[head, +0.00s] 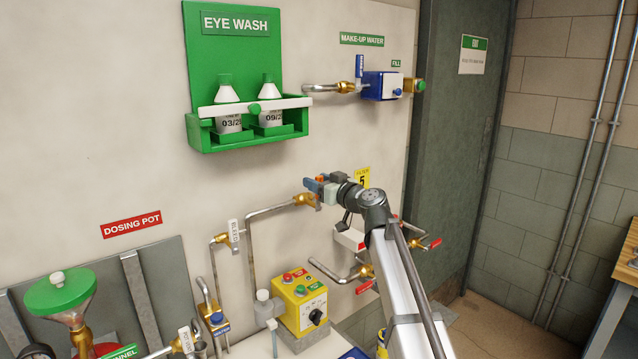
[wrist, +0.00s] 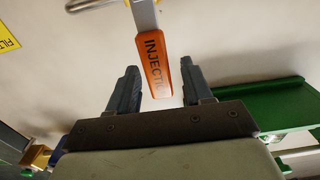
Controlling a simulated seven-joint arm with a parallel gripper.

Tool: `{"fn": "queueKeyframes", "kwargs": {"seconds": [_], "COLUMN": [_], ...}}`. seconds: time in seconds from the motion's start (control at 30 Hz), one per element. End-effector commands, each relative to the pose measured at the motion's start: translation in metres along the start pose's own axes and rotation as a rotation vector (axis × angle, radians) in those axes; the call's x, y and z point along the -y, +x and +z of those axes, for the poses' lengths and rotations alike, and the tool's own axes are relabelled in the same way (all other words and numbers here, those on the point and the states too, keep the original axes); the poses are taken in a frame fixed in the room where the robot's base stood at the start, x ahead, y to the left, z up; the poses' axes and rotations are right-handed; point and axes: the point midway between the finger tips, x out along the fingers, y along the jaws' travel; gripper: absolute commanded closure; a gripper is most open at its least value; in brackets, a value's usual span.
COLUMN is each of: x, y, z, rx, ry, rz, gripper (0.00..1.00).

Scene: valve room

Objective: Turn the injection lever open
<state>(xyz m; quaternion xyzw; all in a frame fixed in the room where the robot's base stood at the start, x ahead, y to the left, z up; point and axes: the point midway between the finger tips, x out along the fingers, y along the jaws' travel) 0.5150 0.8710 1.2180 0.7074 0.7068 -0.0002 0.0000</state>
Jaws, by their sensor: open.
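The injection lever (wrist: 154,62) has an orange sleeve lettered "INJECTI…" on a metal strip in the wrist view. Its free end reaches between the two fingers of my gripper (wrist: 162,88), with a gap on each side. My gripper is open and holds nothing. In the head view my gripper (head: 318,185) is at the wall beside a brass valve (head: 305,200) on a bent pipe. There the lever is mostly hidden by my gripper.
The green eye wash shelf (head: 250,130) with two bottles is above and left of my gripper. A "BLEED" valve (head: 234,235) is at lower left. A yellow control box (head: 302,305) stands below. Red-handled valves (head: 428,244) are at lower right.

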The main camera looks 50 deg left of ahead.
Motion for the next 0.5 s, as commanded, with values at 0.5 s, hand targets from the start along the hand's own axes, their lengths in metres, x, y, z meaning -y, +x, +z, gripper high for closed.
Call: {"fn": "queueKeyframes", "kwargs": {"seconds": [0.5], "x": [0.0002], "y": [-0.0003], "z": [0.0001], "rx": [0.000], "ry": [0.000], "rz": [0.000], "gripper": [0.86]}}
